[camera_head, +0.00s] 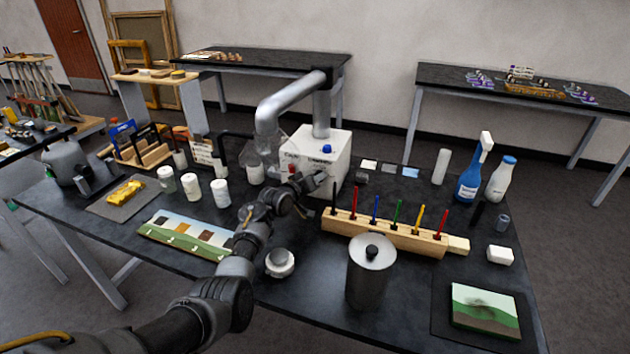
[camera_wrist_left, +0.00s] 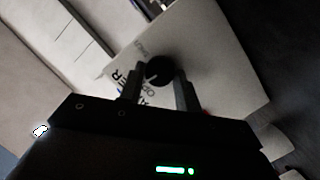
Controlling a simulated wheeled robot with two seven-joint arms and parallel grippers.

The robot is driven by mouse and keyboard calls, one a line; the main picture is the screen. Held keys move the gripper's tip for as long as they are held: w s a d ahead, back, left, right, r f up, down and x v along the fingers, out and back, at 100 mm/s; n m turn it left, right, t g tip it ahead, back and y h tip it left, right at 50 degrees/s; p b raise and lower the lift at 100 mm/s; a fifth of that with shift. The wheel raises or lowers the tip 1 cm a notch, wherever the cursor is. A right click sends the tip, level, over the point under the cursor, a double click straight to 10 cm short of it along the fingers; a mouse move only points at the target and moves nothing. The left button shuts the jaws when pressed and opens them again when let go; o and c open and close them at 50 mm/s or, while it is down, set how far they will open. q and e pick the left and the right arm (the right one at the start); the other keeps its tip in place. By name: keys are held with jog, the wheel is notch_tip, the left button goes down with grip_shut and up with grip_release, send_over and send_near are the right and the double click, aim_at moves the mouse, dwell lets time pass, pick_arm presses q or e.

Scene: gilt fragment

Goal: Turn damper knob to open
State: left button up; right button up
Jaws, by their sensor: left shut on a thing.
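The damper knob (camera_wrist_left: 158,70) is a round black knob on the front of the white extractor box, with dark lettering beside it. The white box (camera_head: 336,150) stands at the back middle of the table and carries a grey duct. My left gripper (camera_head: 322,181) reaches the box's front, and its fingers cover the knob in the head view. In the left wrist view, the fingers of my left gripper (camera_wrist_left: 158,82) are on either side of the knob, shut on it. My right gripper is not in view.
A wooden rack of coloured tools (camera_head: 390,236) and a grey lidded canister (camera_head: 368,280) stand right of my left arm. White jars (camera_head: 220,193) stand left of it. A blue spray bottle (camera_head: 468,183) is at the right. The grey duct (camera_head: 290,97) overhangs the box's left side.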

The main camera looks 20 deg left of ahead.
pick_arm(q)
jog(key=shift+d+f+n+h, duration=0.1)
jog(key=shift+f+n+h, duration=0.2)
jog(key=shift+n, duration=0.2)
dwell(0.3)
jog(key=o, duration=1)
jog(key=shift+r, duration=0.15)
jog(key=v, duration=1.1)
jog(key=shift+w, duration=0.1)
